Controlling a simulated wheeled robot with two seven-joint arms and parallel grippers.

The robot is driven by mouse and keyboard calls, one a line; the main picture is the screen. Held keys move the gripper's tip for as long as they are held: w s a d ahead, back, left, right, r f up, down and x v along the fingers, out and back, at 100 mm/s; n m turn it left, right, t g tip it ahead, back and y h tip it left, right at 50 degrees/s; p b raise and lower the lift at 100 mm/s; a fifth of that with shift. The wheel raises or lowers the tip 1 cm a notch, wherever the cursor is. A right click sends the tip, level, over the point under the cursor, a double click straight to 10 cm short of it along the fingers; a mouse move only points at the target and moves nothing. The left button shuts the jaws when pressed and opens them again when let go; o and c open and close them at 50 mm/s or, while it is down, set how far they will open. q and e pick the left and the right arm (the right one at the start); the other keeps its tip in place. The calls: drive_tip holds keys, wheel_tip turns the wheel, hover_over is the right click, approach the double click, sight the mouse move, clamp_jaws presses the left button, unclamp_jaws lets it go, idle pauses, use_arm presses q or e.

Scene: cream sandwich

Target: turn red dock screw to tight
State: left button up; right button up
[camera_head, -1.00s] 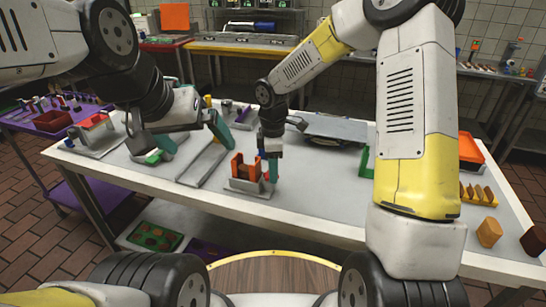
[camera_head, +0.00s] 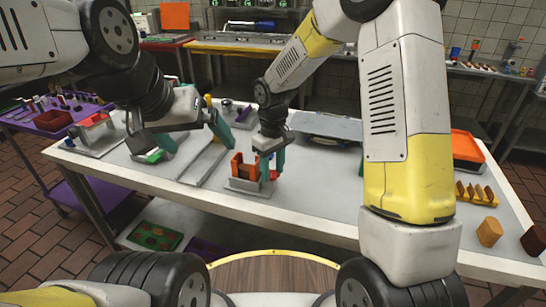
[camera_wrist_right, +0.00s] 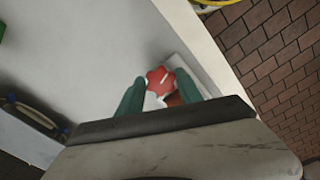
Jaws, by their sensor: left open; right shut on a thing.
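The red dock screw (camera_wrist_right: 161,80) is a red lobed knob with a pale line on its top, seen in the right wrist view between the green fingers. My right gripper (camera_wrist_right: 158,92) is shut on it. In the head view my right gripper (camera_head: 272,165) is at the right side of the dock, and a little of the red knob (camera_head: 273,175) shows by its fingers. The dock (camera_head: 250,187) is a grey base holding an orange holder (camera_head: 243,168) with a brown piece. My left gripper (camera_head: 192,145) is open and empty, left of the dock above the table.
The white table (camera_head: 310,205) is bare in front of and right of the dock. A grey rail fixture (camera_head: 203,165) stands left of the dock. An orange tray (camera_head: 467,148) and brown blocks (camera_head: 489,231) are at the right.

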sight(273, 174)
drive_tip(key=shift+m, duration=0.6)
drive_tip(key=o, duration=1.4)
drive_tip(key=shift+c, duration=0.2)
drive_tip(key=shift+r, duration=3.9)
drive_tip(key=shift+r, duration=0.1)
